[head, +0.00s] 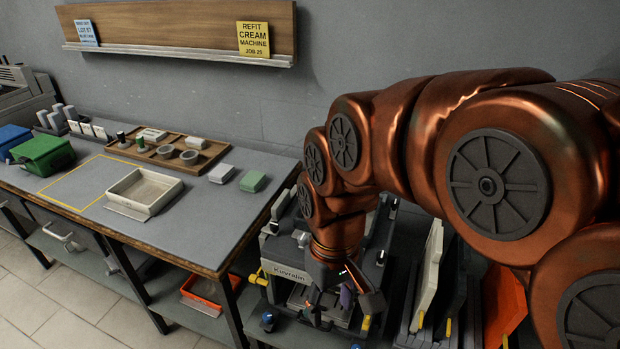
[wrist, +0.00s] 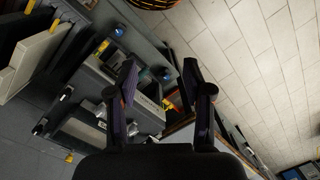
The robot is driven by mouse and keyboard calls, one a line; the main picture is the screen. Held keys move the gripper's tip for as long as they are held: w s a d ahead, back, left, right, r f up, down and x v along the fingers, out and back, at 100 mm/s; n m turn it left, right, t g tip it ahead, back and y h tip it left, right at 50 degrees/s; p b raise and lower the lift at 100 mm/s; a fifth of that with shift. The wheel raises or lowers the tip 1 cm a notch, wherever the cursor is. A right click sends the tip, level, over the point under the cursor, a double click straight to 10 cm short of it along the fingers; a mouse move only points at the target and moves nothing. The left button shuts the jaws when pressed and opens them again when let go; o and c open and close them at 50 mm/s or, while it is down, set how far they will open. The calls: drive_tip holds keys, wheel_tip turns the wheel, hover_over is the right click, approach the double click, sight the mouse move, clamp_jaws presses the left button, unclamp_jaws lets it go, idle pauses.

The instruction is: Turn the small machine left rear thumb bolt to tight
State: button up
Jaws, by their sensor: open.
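The small grey machine with a "Kuvralin" label (head: 287,271) stands on a low bench right of the table. It also shows in the wrist view (wrist: 92,133), tilted by the camera angle. Small dark bolt-like knobs show on its top, one at the left (head: 274,227) and one at the right (head: 381,257). I cannot tell for certain which is the left rear thumb bolt. My gripper (head: 345,302) is open and empty, over the front part of the machine. In the wrist view its two fingers (wrist: 160,80) stand apart with nothing between them. My arm hides part of the machine's rear.
The table (head: 210,245) at left holds a cream tray (head: 145,190) and a wooden tray of parts.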

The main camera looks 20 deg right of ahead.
drive_tip(key=w+d+n+t+y+b, duration=0.25)
drive_tip(key=w+b, duration=0.25)
drive_tip(key=w, duration=2.3)
drive_tip(key=w+d+f+t+h+b, duration=0.1)
drive_tip(key=w+d+f+b, duration=0.15)
drive_tip(key=w+d, duration=0.55)
drive_tip(key=w+d+f+t+b, duration=0.1)
drive_tip(key=w+d+f+t, duration=0.15)
drive_tip(key=w+d, duration=0.6)
drive_tip(key=shift+n+g, duration=0.4)
drive_tip(key=shift+n, duration=0.05)
drive_tip(key=shift+w+a+r+p+x, duration=0.15)
drive_tip(key=shift+w+a+x, duration=0.1)
drive_tip(key=shift+x, duration=1.3)
drive_tip(key=shift+w+a+r+p+x, duration=0.15)
drive_tip(key=shift+w+a+x, duration=0.1)
drive_tip(key=shift+x, duration=1.35)
drive_tip(key=shift+w+a+r+p+x, duration=0.15)
drive_tip(key=shift+a+x, duration=0.1)
drive_tip(key=shift+x, duration=1.3)
drive_tip(key=shift+f, duration=0.1)
clamp_jaws()
